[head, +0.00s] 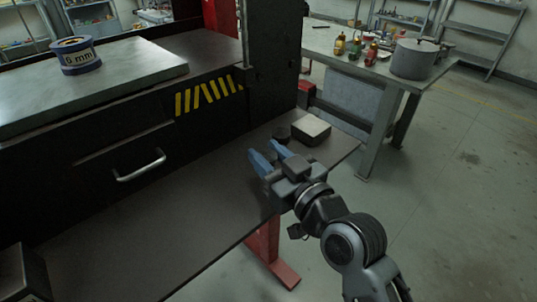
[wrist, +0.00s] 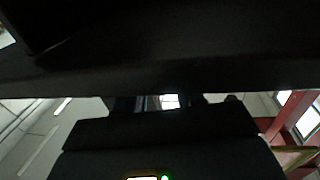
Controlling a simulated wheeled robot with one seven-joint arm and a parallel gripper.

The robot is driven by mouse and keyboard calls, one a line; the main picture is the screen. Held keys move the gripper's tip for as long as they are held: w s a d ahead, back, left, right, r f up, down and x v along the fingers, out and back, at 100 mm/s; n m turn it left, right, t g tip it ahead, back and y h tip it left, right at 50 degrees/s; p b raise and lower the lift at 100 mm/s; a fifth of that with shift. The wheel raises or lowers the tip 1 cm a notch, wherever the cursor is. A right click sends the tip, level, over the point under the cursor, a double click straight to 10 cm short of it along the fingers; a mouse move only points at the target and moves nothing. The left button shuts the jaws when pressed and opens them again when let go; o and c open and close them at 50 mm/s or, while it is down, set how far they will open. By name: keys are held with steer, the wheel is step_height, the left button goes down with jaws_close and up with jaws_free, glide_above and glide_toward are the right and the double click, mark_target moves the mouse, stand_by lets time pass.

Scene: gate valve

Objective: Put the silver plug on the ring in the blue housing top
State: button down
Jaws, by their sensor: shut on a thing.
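The blue housing (head: 80,62), marked "6 mm", stands upright on the grey steel plate at the upper left of the head view. Its ring (head: 70,42) shows as a tan round at its open top. My gripper (head: 268,156), with blue fingers, is low over the dark bench top, far to the right of the housing. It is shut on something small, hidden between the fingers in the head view. In the wrist view a small bright patch (wrist: 170,101) shows between the fingers; I take it to be the silver plug, as no other silver plug is visible.
A white-topped block (head: 310,129) and a small dark cylinder (head: 281,133) stand just beyond my gripper. A black upright (head: 272,60) rises behind the bench. The steel plate (head: 130,75) is clear right of the housing. The bench top (head: 170,215) is clear to the left.

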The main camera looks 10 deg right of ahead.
steer(key=c, duration=1)
jaws_free()
steer(key=shift+r+p, duration=0.15)
steer(key=shift+p, duration=0.15)
steer(key=shift+b+v, duration=1.35)
steer(key=shift+v, duration=4.65)
steer(key=shift+d, duration=0.1)
